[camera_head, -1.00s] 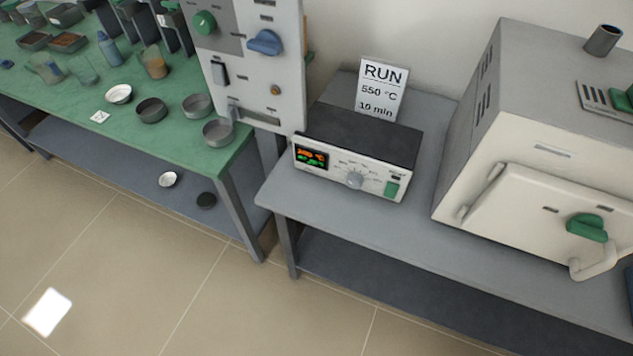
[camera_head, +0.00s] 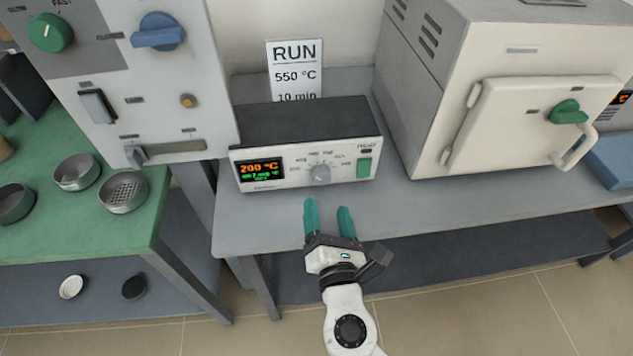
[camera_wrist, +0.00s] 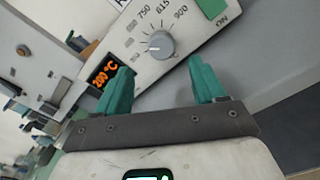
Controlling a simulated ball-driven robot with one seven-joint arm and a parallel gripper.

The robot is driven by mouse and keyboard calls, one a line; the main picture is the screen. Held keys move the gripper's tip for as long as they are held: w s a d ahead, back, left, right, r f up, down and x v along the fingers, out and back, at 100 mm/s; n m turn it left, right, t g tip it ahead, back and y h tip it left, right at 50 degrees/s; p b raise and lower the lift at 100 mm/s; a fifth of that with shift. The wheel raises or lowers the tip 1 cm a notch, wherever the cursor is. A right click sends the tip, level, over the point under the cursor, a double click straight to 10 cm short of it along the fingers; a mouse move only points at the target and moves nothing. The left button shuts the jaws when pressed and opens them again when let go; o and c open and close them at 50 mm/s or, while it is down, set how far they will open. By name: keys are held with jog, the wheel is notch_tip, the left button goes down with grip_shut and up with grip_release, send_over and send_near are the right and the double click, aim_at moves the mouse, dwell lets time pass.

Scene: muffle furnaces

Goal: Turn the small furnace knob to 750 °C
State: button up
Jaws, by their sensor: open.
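The small furnace controller (camera_head: 305,148) is a white-fronted box with a dark top on the grey bench. Its round grey knob (camera_head: 320,174) sits mid-panel inside a printed scale. In the wrist view the knob (camera_wrist: 161,44) shows a pale mark on its left side, with a 750 label above left. The display (camera_head: 261,170) glows orange at 200 °C, with green text below. My gripper (camera_head: 327,207) has teal fingers, open and empty, just in front of and below the knob. In the wrist view my gripper (camera_wrist: 160,70) has its fingers either side of the knob, apart from it.
A green switch (camera_head: 364,168) is at the panel's right. A card (camera_head: 295,65) behind reads RUN, 550 °C, 10 min. A cream furnace (camera_head: 510,110) stands right, a tall grey panel (camera_head: 150,80) left. The bench front (camera_head: 440,205) is clear.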

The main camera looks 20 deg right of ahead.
aim_at(322, 180)
jog(key=x, duration=0.8)
jog(key=shift+d, duration=0.1)
jog(key=shift+c, duration=0.4)
jog(key=c, duration=1)
jog(key=shift+f, duration=0.1)
